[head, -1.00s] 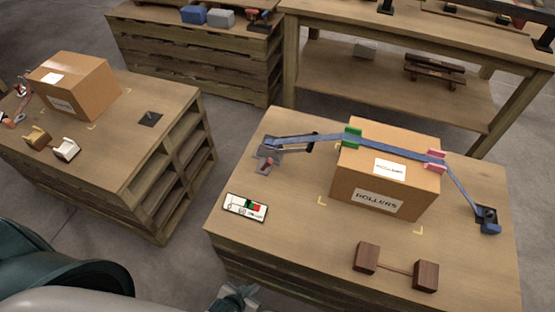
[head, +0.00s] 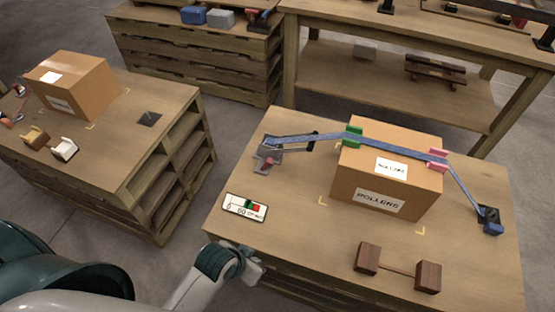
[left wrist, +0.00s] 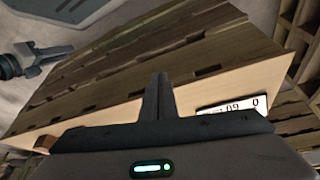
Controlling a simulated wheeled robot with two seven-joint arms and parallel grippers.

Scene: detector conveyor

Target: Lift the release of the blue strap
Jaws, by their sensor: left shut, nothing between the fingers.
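The blue strap (head: 330,138) runs from a grey ratchet buckle (head: 268,156) over the carton (head: 385,178) to an anchor (head: 489,220) at the right of the table. The buckle has a dark-handled lever (head: 299,142) and a small red tab (head: 266,165), which looks like the release. My left gripper (head: 257,266) is shut and empty at the table's front left edge, well nearer to me than the buckle. Its closed fingers (left wrist: 158,97) also show in the left wrist view. A grey part with a black joint (left wrist: 42,62) there may be my right gripper; its jaws are unclear.
A gauge card (head: 245,207) lies between my left gripper and the buckle; it shows in the left wrist view (left wrist: 232,106). Green (head: 352,136) and pink (head: 437,160) corner guards sit under the strap. Another pallet table stands left.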

